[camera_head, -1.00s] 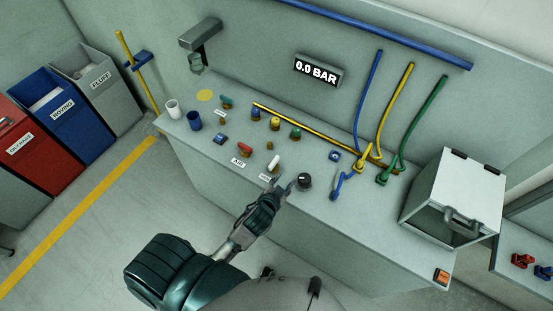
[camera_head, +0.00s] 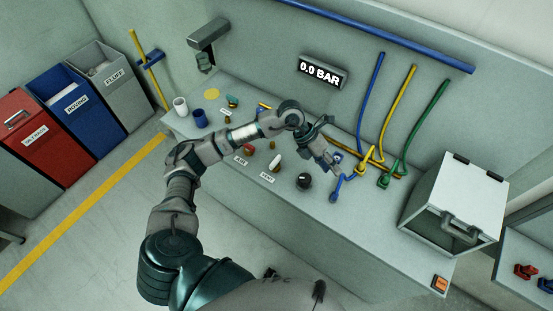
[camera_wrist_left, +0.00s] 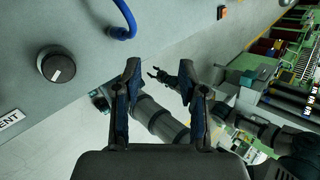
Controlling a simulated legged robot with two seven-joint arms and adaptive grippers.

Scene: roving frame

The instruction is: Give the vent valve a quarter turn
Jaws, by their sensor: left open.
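The vent valve (camera_head: 275,163) has a white handle and stands on the bench behind the "VENT" label (camera_head: 268,178). In the left wrist view only part of that label (camera_wrist_left: 9,120) shows, at the left edge; the valve is not seen there. My left gripper (camera_head: 333,170) is open and empty, right of the valve and apart from it, above the bench near the blue hose end. Its two fingers frame empty space in the left wrist view (camera_wrist_left: 160,78). A dark jaw that seems to be my right gripper (camera_wrist_left: 158,76) shows small beyond them; its opening is unclear.
A black knob (camera_head: 304,181) stands between the valve and my left gripper. The red-handled air valve (camera_head: 248,149) is left of the vent valve. Blue, yellow and green hoses (camera_head: 405,120) hang behind. A grey box (camera_head: 455,205) occupies the bench's right end.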

